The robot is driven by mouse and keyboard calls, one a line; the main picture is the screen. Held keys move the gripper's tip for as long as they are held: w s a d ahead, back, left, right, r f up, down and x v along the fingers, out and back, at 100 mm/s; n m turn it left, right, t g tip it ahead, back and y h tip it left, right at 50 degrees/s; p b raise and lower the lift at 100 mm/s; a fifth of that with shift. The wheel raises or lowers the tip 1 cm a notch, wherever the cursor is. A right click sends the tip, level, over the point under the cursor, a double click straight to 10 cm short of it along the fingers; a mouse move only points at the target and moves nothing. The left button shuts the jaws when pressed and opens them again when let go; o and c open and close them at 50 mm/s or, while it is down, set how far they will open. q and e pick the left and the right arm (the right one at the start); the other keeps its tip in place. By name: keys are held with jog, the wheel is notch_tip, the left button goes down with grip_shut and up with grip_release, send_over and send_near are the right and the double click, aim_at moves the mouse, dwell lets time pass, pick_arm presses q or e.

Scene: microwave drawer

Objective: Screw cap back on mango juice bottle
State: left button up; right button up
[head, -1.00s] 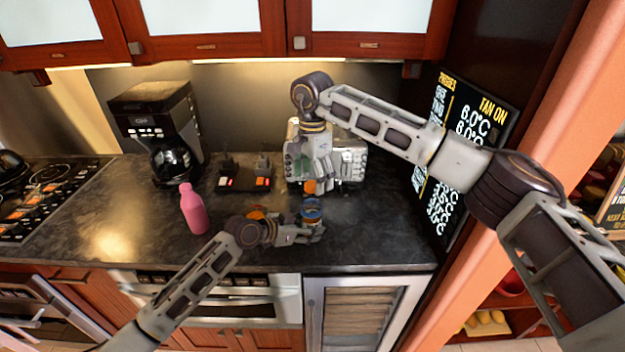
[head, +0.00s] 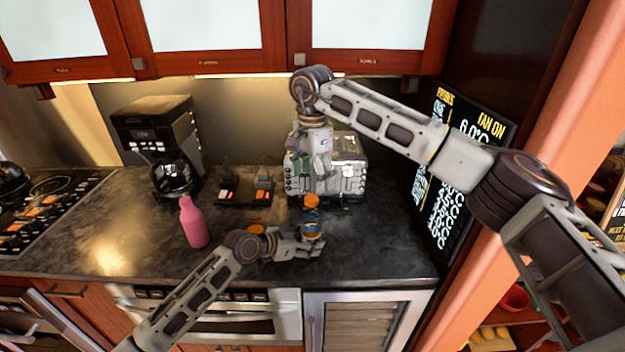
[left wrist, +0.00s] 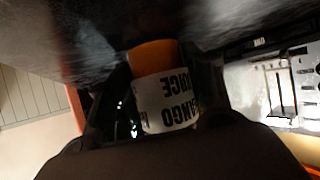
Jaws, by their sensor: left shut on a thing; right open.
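The mango juice bottle (head: 312,228) stands upright near the counter's front edge, with a blue band in the head view. Its white label (left wrist: 165,102) and an orange part of its body show upside down in the left wrist view. My left gripper (head: 312,242) is shut around the bottle from the left, partly hiding it. The orange cap (head: 311,201) sits at the bottle's top; whether it is threaded on cannot be told. My right gripper (head: 312,185) points down from above, open, just over the cap. Whether its fingers touch the cap is unclear.
A pink bottle (head: 194,222) stands left of my left gripper. A coffee maker (head: 160,140) is at the back left, and a silver toaster (head: 347,170) is behind my right gripper. A dark board (head: 447,190) leans at the right. The counter's left middle is clear.

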pick_arm(q)
jog(key=o, duration=0.9)
jog(key=shift+c, duration=0.2)
jog(key=shift+v, duration=6)
jog(key=shift+s, duration=0.1)
